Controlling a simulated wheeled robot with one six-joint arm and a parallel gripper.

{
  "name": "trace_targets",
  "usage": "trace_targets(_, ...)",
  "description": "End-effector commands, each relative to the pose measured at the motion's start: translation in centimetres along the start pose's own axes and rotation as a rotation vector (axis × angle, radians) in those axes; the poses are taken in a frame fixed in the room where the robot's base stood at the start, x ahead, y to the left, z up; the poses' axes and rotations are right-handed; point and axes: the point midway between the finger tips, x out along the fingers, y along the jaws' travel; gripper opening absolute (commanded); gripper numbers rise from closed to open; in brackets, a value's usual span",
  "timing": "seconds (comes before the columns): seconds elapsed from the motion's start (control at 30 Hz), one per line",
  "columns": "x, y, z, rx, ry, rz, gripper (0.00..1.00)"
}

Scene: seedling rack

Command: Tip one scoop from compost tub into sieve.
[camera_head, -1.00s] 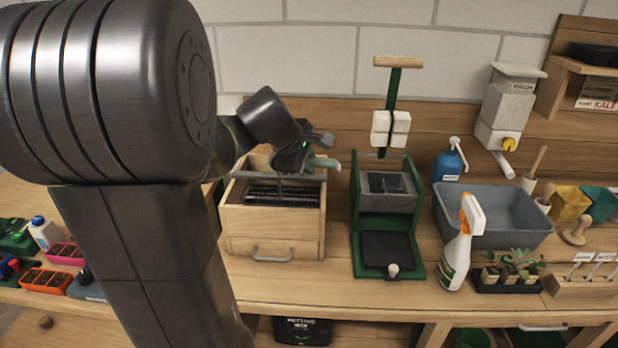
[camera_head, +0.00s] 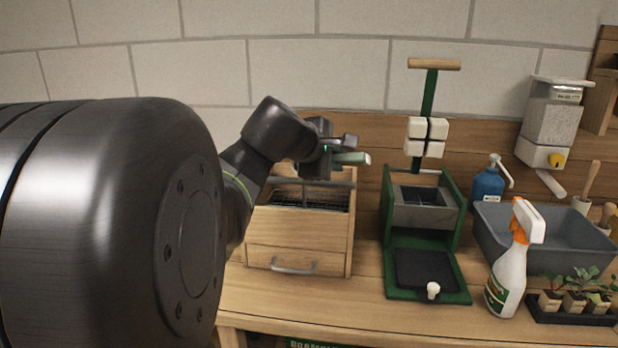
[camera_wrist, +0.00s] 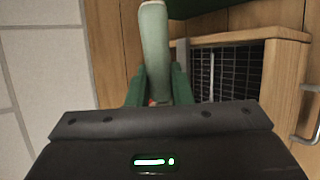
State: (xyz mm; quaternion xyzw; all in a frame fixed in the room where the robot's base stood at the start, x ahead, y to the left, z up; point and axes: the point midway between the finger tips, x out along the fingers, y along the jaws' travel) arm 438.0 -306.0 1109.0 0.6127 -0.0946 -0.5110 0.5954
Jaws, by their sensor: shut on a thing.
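A wooden box with a dark wire mesh in its top, which looks like the sieve (camera_head: 300,232), stands left of centre on the bench. Its mesh and side also show in the wrist view (camera_wrist: 284,75). My gripper (camera_head: 338,150) is above the back of this box. It is shut on the pale green handle of the scoop (camera_head: 355,159). In the wrist view the handle (camera_wrist: 155,45) stands between the green fingers of my gripper (camera_wrist: 157,88). The scoop's bowl and any compost in it cannot be made out. I cannot identify the compost tub for certain.
Right of the box is a green press (camera_head: 430,270) with a tall T-handle. Beyond it are a grey basin (camera_head: 550,250), a spray bottle (camera_head: 508,280), a blue pump bottle (camera_head: 487,184) and a seedling tray (camera_head: 570,312). Bare bench shows in front of the box.

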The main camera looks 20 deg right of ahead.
Motion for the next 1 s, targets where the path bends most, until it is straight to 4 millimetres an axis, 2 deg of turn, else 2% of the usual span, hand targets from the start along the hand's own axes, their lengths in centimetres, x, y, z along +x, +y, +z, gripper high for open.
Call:
trace_targets(0.03, 0.3, -0.6, -0.2, -0.003, -0.002, 0.020, 0.00)
trace_targets(0.33, 0.0, -0.6, -0.3, -0.024, -0.016, 0.124, 0.00)
trace_targets(1.0, -0.9, 0.0, -0.3, -0.056, -0.038, 0.282, 0.00)
